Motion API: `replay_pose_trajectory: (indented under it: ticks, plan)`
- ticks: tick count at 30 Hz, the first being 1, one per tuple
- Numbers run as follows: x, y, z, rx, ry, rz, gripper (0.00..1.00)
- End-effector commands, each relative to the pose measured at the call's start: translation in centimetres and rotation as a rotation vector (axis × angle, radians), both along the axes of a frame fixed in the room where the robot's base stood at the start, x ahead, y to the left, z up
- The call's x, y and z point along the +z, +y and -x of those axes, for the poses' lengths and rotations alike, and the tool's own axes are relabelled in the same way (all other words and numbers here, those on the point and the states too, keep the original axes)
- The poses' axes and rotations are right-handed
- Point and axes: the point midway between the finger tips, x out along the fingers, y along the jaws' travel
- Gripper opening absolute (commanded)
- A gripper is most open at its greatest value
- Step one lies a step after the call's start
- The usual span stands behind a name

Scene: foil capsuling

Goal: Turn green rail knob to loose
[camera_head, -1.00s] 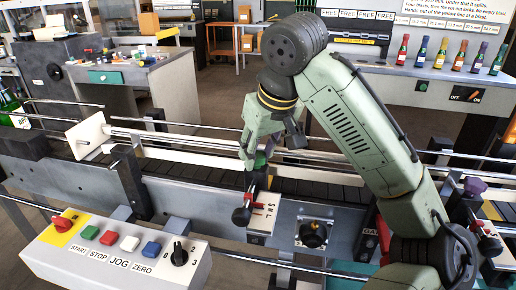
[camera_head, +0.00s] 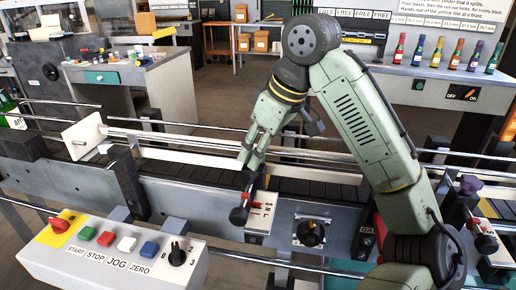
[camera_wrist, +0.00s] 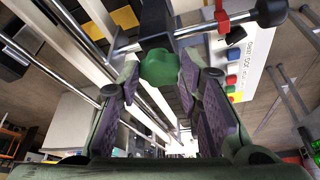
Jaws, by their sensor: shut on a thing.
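The green rail knob (camera_wrist: 160,69) is a lobed knob on a black clamp block, in the upper middle of the wrist view. My gripper (camera_wrist: 158,76) has its two purple-padded fingers on either side of it and is shut on it. In the head view my gripper (camera_head: 252,160) reaches down to the rail clamp. The knob is hidden there behind the fingers. Below it are a black-ended rod with a red pointer (camera_head: 246,198) and a lettered scale plate (camera_head: 261,218).
A control box (camera_head: 115,258) with coloured buttons stands at the front left. A black dial (camera_head: 310,233) is right of the scale plate. A purple knob (camera_head: 470,184) sits on another clamp farther right. Metal rails run along the conveyor beside my gripper.

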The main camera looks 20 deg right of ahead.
Motion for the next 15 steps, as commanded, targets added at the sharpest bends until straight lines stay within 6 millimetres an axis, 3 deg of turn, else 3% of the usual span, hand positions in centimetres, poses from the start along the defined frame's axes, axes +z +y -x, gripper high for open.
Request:
replay_pose_trajectory:
  ticks: [8, 9, 15]
  plan:
    - [0.05, 0.00, -0.03, 0.000, -0.001, 0.000, 0.05]
    - [0.05, 0.00, -0.03, -0.001, -0.001, 0.000, 0.34]
    - [0.04, 0.00, -0.01, -0.001, -0.001, 0.000, 0.48]
